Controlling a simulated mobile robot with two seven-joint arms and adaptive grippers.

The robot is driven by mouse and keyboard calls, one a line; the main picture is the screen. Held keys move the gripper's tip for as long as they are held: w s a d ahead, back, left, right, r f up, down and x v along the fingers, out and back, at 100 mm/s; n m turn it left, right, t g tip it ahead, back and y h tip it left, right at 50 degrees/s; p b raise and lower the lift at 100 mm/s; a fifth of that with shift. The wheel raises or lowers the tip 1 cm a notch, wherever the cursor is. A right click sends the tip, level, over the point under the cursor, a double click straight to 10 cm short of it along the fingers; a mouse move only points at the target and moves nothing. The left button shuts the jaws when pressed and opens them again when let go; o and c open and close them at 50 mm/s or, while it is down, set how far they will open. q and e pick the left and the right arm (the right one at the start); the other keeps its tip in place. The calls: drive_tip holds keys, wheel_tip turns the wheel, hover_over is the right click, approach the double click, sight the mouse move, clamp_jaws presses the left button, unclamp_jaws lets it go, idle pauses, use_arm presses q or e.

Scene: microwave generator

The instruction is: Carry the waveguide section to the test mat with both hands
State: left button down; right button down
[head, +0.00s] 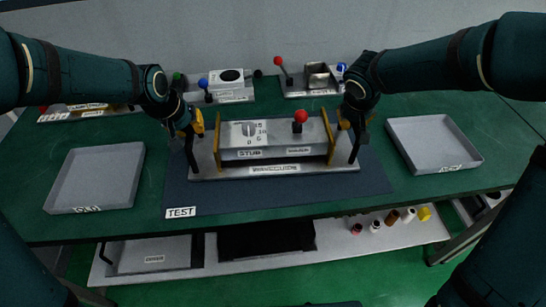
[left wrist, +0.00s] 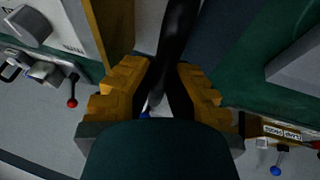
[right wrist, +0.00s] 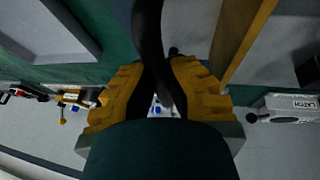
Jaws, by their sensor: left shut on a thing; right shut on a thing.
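The waveguide section (head: 230,168) is a long grey metal unit with yellow end plates, a dial and a red-knobbed lever on top, and a dark upright handle at each end. It is level over the dark test mat (head: 290,198), within the mat's width; I cannot tell whether it touches. My left gripper (head: 190,130) is shut on the left handle (left wrist: 178,35), and my right gripper (head: 350,125) is shut on the right handle (right wrist: 148,30). The mat's far part is hidden behind the unit.
Grey trays stand at the left (head: 97,180) and right (head: 432,145) of the green bench. Several lever-fitted units line the back, near my wrists. A lower shelf (head: 345,245) in front holds small coloured cylinders. Bare bench lies between the mat and trays.

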use_arm(q)
drive_tip(key=shift+f+b, duration=0.5)
drive_tip(key=shift+f, duration=0.1)
use_arm(e)
drive_tip(key=shift+f, duration=0.55)
use_arm(q)
drive_tip(key=c, duration=1.1)
unclamp_jaws()
drive_tip(key=shift+c, duration=0.2)
use_arm(e)
drive_tip(key=c, duration=1.1)
unclamp_jaws()
drive_tip(key=shift+c, duration=0.2)
use_arm(q)
drive_tip(key=shift+r, duration=0.1)
drive_tip(key=v, duration=1.2)
use_arm(e)
drive_tip(key=v, duration=1.2)
